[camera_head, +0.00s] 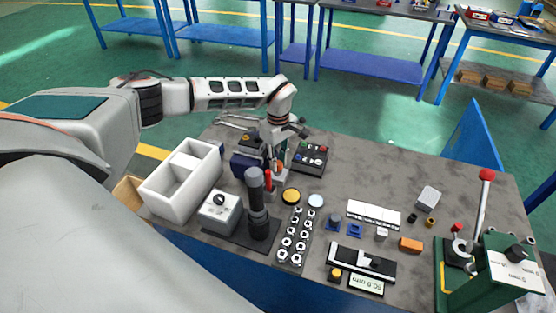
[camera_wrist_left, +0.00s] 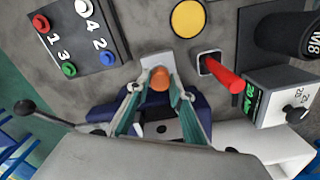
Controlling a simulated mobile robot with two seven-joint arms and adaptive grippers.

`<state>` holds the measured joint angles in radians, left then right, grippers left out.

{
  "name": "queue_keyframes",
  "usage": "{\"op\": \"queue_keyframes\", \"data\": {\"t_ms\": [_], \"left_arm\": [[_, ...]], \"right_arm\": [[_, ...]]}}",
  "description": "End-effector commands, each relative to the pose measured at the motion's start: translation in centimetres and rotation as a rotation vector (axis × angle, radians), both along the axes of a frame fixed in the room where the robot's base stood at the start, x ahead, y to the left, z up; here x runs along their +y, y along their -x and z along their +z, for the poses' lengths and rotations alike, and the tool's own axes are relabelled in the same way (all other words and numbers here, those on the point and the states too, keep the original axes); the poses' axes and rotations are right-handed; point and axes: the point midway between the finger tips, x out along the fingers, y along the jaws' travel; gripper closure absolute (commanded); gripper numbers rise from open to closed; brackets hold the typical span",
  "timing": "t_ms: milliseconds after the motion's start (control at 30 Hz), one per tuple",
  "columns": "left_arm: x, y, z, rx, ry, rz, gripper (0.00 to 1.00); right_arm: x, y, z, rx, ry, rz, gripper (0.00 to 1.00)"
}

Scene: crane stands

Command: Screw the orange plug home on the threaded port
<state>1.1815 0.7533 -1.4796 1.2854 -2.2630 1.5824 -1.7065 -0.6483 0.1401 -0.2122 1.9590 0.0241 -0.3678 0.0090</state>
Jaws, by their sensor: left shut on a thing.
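The orange plug (camera_wrist_left: 160,78) shows in the left wrist view as a rounded orange end between my left fingers. My left gripper (camera_wrist_left: 160,92) has one teal finger on each side of it and is shut on it. The plug stands over a light grey block (camera_wrist_left: 158,62); the threaded port is hidden beneath the plug, and I cannot tell how deep the plug sits. In the head view my left gripper (camera_head: 277,160) reaches down to the table's back left part and largely hides the plug. My right gripper is in neither view.
A red lever (camera_wrist_left: 222,74) stands close right of the plug. A box with coloured numbered buttons (camera_wrist_left: 80,40) is at the left. A black cylinder (camera_head: 257,205) stands in front, and a white bin (camera_head: 181,205) is at the left. The table's back middle (camera_head: 375,165) is clear.

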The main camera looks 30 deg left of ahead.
Motion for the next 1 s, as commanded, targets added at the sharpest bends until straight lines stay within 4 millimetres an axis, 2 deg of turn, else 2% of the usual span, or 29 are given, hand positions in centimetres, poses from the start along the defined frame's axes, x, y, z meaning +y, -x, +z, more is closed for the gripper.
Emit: {"op": "queue_keyframes", "data": {"t_ms": [367,467,733,1000], "left_arm": [[0.0,0.0,-0.6,0.0,0.0,-0.007,0.96],[0.0,0.0,-0.4,0.001,0.0,-0.074,0.96],[0.0,0.0,-0.4,0.0,0.001,-0.397,0.96],[0.0,0.0,-0.6,0.0,0.0,-0.453,0.96]], "right_arm": [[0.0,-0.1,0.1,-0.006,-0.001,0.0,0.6],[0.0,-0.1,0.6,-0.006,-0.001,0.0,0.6],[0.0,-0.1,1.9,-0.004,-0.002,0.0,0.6],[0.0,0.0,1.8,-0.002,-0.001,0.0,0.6]]}}
